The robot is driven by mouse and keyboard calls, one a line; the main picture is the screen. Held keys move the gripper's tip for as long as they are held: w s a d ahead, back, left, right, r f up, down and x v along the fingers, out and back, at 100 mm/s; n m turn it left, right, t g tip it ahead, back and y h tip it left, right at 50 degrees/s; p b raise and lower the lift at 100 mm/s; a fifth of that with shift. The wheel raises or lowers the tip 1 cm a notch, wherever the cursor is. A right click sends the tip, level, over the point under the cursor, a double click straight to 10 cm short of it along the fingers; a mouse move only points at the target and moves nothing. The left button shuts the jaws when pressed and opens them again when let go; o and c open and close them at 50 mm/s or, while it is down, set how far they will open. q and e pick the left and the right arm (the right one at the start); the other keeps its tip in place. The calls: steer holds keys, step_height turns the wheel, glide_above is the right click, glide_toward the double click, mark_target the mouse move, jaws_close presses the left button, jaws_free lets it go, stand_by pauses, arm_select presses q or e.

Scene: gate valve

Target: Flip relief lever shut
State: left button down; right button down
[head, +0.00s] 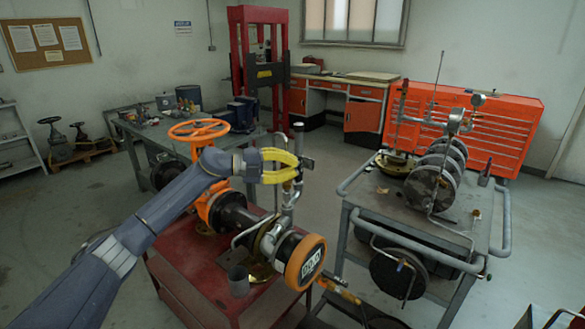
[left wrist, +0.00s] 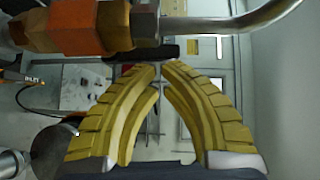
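My left gripper (head: 299,168) has curved yellow fingers and reaches in from the left to a grey upright relief pipe (head: 298,140) on the valve assembly. A small dark piece (head: 307,162), perhaps the relief lever, shows just beyond the fingertips. In the left wrist view the fingertips (left wrist: 162,66) nearly meet at a dark bar (left wrist: 170,50). Whether they touch or grip it is unclear. An orange and brass fitting (left wrist: 80,27) with a bent metal pipe (left wrist: 235,20) crosses the top of that view. My right gripper is not in view.
An orange handwheel (head: 198,130) stands behind my left forearm. An orange-rimmed round flange (head: 305,262) sits at the front of the red stand (head: 195,290). A grey cart (head: 470,240) with flanged parts and gauges stands to the right. Floor is clear between the far benches.

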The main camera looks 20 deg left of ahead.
arm_select(q)
steer(key=shift+w+r, duration=0.1)
steer(key=shift+w+d+r+n+g+y, duration=0.2)
steer(key=shift+w+d+n+y, duration=0.1)
steer(key=shift+w, duration=0.2)
steer(key=shift+w+d+r+n+g+y, duration=0.15)
steer(key=shift+w+n+y, duration=0.15)
steer(key=shift+w, duration=0.2)
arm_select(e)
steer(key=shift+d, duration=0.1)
arm_select(q)
steer(key=shift+w, duration=0.1)
steer(key=s+a+r, duration=0.5)
steer(key=s+a, duration=0.1)
steer(key=a, duration=0.4)
steer(key=shift+s+r, duration=0.2)
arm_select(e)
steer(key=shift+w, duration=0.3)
